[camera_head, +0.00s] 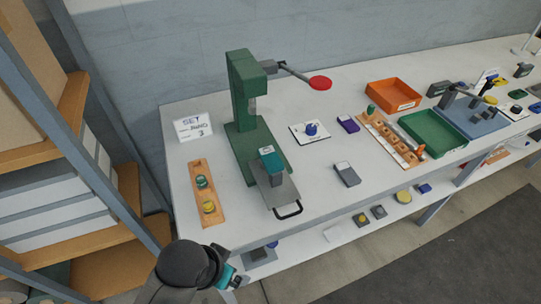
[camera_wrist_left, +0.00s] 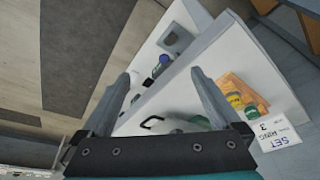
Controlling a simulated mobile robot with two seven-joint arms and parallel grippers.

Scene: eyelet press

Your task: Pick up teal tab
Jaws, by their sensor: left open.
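A small teal-topped piece with a white mark, which looks like the teal tab (camera_head: 270,158), sits at the head of the grey slide plate of the green press (camera_head: 243,95). The plate ends in a black handle (camera_head: 288,211) toward the table's front edge. My left gripper (camera_head: 236,281) is low at the front left, off the table's front edge and well apart from the tab. In the left wrist view its fingers (camera_wrist_left: 160,76) are spread with nothing between them. There the black handle (camera_wrist_left: 155,122) shows beyond them, and I cannot make out the tab clearly. My right gripper is not in view.
An orange board (camera_head: 207,192) with green and yellow pieces lies left of the press. A purple piece (camera_head: 348,123) and a grey piece (camera_head: 347,173) lie to its right. The lower shelf (camera_head: 315,240) holds small parts. A shelving rack (camera_head: 80,130) stands at left.

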